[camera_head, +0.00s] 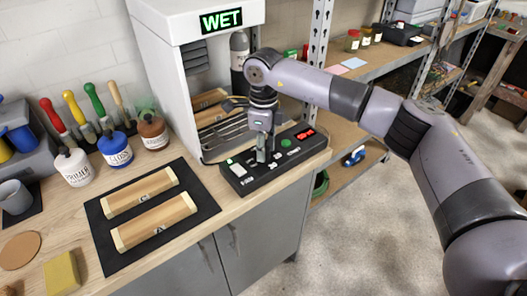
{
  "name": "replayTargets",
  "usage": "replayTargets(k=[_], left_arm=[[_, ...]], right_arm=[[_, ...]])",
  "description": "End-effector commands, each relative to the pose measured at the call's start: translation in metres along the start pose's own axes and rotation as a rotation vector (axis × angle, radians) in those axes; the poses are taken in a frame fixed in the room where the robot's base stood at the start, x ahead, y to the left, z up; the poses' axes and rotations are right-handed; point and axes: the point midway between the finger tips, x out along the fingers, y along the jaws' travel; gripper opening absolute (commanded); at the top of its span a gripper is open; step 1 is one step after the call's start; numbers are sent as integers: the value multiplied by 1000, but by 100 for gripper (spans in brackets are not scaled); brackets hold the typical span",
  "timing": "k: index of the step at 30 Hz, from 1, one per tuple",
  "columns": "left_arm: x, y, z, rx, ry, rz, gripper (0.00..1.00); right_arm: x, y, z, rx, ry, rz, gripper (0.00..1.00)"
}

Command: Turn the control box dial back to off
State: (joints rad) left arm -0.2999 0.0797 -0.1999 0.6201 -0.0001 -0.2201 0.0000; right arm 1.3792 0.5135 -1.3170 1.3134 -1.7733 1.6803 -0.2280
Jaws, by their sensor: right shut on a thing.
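The black control box (290,161) lies on the wooden bench in front of the white cabinet. It has a small red lit display at its right end, a green button, white markings and a pale switch at its left. My right gripper (262,157) points down over the middle-left of the box top. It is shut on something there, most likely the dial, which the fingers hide. The dial's setting cannot be seen. My left gripper is not in view.
The white cabinet (160,50) shows a green "WET" sign (221,20) and holds a rack. Wooden blocks (153,222) lie on a black mat (196,212) at left. Shelves (370,60) stand at the back right.

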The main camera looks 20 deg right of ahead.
Motion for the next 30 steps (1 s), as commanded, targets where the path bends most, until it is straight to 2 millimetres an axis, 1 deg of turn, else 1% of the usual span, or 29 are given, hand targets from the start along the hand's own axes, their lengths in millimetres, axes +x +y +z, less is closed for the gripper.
replayTargets(k=[1,3,10,26,27,30], left_arm=[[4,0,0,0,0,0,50],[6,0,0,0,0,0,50],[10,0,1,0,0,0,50],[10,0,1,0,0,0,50],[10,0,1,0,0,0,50],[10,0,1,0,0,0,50]], right_arm=[[0,-1,0,-26,-3,-3,2],[0,-1,0,-60,-3,-3,2],[-1,-1,0,-133,-3,-3,2],[-2,-1,0,-154,-3,-3,2],[-2,-1,0,-154,-3,-3,32],[-2,-1,0,-154,-3,-3,38]])
